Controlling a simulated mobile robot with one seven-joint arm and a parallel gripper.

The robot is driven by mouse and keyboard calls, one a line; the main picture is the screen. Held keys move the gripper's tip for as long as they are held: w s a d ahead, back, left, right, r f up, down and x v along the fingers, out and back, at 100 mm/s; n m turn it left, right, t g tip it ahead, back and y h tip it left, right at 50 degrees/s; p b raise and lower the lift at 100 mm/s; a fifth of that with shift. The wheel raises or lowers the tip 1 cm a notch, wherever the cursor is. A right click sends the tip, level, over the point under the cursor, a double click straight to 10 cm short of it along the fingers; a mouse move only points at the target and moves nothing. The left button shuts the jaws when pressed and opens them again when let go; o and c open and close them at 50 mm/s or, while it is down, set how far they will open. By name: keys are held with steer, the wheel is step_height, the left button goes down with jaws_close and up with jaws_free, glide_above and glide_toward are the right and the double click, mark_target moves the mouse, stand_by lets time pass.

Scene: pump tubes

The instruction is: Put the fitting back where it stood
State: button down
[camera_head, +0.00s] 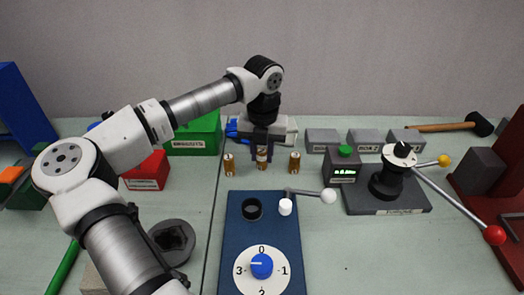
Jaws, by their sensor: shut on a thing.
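Three small brass fittings stand or hang in a row near the middle of the bench. The left brass fitting (228,165) and the right brass fitting (295,163) are apart from my gripper. My gripper (262,151) points down and is shut on the middle brass fitting (262,162), which is upright with a pale band. I cannot tell whether its base touches the bench. My gripper's dark fingers hide its upper part.
A blue panel (233,228) with a blue dial (262,265) and a lever (315,195) lies in front. A green-buttoned box (341,168) and a pump-like stand (390,183) with long red-tipped handle stand right. Grey boxes (323,138) and a green bin (195,140) are behind.

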mark_target(262, 150)
steer(key=shift+f, duration=0.2)
steer(key=c, duration=1.2)
jaws_free()
steer(key=shift+r, duration=0.1)
steer(key=shift+o, duration=0.2)
steer(key=shift+r, duration=0.1)
step_height(262, 150, up, 12)
steer(key=b, duration=0.1)
